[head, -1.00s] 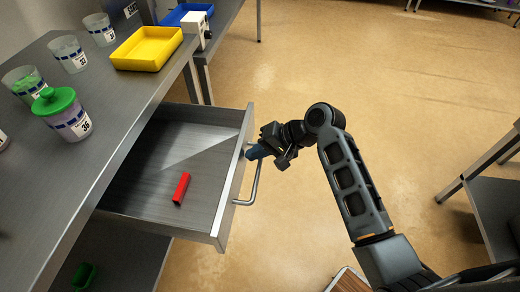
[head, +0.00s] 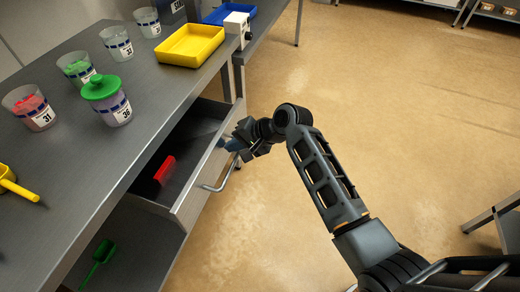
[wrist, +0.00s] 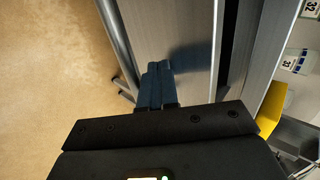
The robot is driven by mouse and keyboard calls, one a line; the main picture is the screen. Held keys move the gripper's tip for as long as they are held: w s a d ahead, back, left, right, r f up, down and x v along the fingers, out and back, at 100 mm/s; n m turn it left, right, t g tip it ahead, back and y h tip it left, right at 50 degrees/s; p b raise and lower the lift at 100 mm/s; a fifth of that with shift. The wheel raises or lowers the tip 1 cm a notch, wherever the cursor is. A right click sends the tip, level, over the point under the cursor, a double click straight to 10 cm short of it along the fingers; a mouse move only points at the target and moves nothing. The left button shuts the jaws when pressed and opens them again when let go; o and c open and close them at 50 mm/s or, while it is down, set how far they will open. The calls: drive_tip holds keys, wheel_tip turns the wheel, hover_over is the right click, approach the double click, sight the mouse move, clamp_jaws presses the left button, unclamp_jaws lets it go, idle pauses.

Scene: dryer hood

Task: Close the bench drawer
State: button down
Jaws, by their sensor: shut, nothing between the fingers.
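The bench drawer (head: 203,170) is partly open under the metal bench (head: 95,160), its front panel standing out from the bench edge. A red block (head: 165,169) lies inside it. The drawer's bar handle (head: 222,180) is on the front panel. My gripper (head: 231,143) is at the outer face of the panel, by the far end of the handle. In the wrist view the shut blue-grey fingers (wrist: 159,80) are up against the drawer front (wrist: 175,35), and nothing is held. The panel hides part of the drawer's inside.
On the bench stand a yellow tray (head: 191,45), a green-lidded jar (head: 107,100), several labelled cups and a yellow scoop (head: 15,185). A green scoop (head: 100,258) lies on the lower shelf. The floor (head: 350,100) beside the bench is clear.

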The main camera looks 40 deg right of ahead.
drive_tip(key=b, duration=0.2)
hover_over(193, 148)
drive_tip(key=shift+s+d, duration=0.2)
drive_tip(key=shift+d, duration=0.05)
drive_tip(key=shift+w+a+b, duration=0.15)
drive_tip(key=shift+w+b, duration=0.1)
drive_tip(key=shift+b, duration=0.05)
drive_tip(key=shift+a+r, duration=0.1)
drive_tip(key=shift+w+a+r, duration=0.1)
drive_tip(key=shift+w+a, duration=0.05)
